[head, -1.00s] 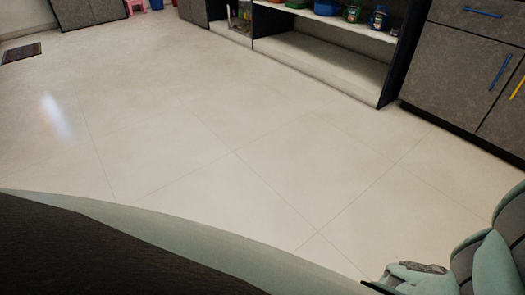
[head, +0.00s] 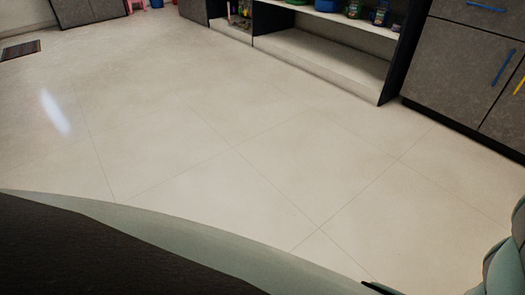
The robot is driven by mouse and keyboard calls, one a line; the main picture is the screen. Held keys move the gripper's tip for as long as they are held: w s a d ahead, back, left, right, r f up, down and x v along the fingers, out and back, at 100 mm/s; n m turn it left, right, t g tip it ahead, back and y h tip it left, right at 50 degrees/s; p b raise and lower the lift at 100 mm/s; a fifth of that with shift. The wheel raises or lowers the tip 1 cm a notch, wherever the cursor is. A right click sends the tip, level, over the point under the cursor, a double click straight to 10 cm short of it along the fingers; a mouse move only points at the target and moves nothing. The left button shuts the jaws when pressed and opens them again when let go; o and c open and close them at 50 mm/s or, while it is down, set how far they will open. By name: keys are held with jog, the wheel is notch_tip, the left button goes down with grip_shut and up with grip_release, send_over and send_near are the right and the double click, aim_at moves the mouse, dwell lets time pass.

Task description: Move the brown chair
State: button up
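No brown chair shows in the head view. My gripper is out of the picture. Only pale green parts of my arm show at the lower right edge, and my own dark body fills the lower left.
Bare tiled floor (head: 230,150) fills the middle and is clear. A low open shelf (head: 320,62) with several jars stands at the back. Grey cabinets (head: 462,65) with blue and yellow handles stand at the right. A dark floor mat (head: 20,50) lies at the far left.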

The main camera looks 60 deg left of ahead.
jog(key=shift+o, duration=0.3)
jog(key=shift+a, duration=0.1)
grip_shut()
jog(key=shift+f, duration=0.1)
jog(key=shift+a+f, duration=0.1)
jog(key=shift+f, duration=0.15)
